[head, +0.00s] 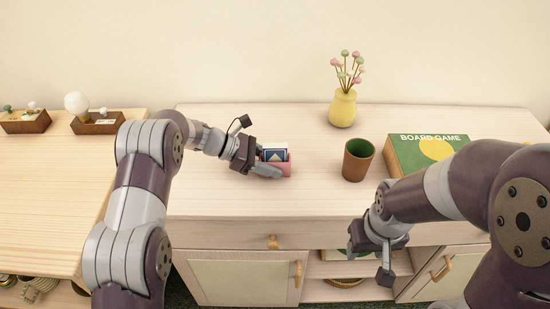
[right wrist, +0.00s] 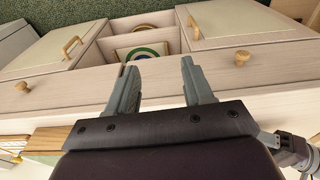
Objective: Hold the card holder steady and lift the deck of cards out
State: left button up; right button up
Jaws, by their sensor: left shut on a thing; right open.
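A small pink card holder (head: 286,168) stands on the pale wooden cabinet top. A deck of cards (head: 275,154) sits in it, its dark blue and white upper part showing above the rim. My left gripper (head: 268,167) is shut on the card holder from the left, and its fingers hide part of the holder. My right gripper (head: 372,262) is in front of the cabinet, below the level of the top and well to the right of the holder. In the right wrist view it is open and empty (right wrist: 160,78), with both fingers apart.
A brown cup (head: 358,160) stands right of the holder, with a green board game box (head: 420,150) beyond it. A yellow vase (head: 342,108) with flowers stands behind. The cabinet top (head: 215,195) is clear in front. Drawer knobs (right wrist: 22,86) and an open shelf are on the cabinet front.

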jog(key=w+a+r+n+t, duration=0.1)
jog(key=w+r+n+t, duration=0.3)
jog(key=w, duration=0.6)
jog(key=w+r+n+t, duration=0.35)
jog(key=w+n, duration=0.25)
jog(key=w, duration=0.3)
jog(key=w+a+r+n+t+y, duration=0.3)
jog(key=w+a+r+n+y, duration=0.4)
jog(key=w+a+r+n, duration=0.7)
jog(key=n+g+y, duration=0.2)
jog(key=n+g, duration=0.8)
jog(key=n, duration=1.5)
send_over(275, 145)
jog(key=w, duration=0.1)
notch_tip(275, 145, down, 4)
jog(key=s+d+f+n+g+h, duration=0.1)
jog(key=d+f+n+g+h, duration=0.15)
jog(key=d+n+h, duration=0.2)
jog(key=shift+t, duration=0.3)
jog(key=x, duration=1.2)
jog(key=shift+f, duration=0.15)
grip_shut()
notch_tip(275, 145, up, 11)
